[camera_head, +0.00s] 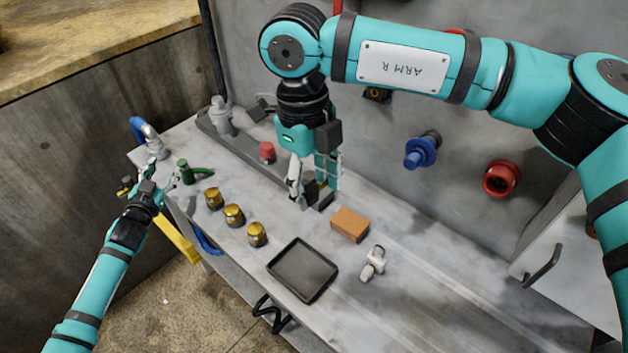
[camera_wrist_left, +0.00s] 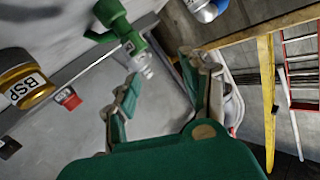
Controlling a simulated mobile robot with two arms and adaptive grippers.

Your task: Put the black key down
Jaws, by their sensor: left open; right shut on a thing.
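My right gripper (camera_head: 313,186) points down at the back of the grey workbench. It is shut on a dark object (camera_head: 311,191), which looks like the black key; the fingers hide much of it. Its lower end is close to the long grey rail, and I cannot tell whether it touches. My left gripper (camera_head: 157,181) is open and empty at the bench's left end, beside a green valve-like part (camera_head: 186,173). In the left wrist view, the spread fingers of my left gripper (camera_wrist_left: 160,95) show below the green part (camera_wrist_left: 120,28), with nothing between them.
Several gold cylinders (camera_head: 234,215) stand along the front left. A black tray (camera_head: 302,269), an orange block (camera_head: 349,224) and a white fitting (camera_head: 372,263) lie to the right. The bench's right part is clear.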

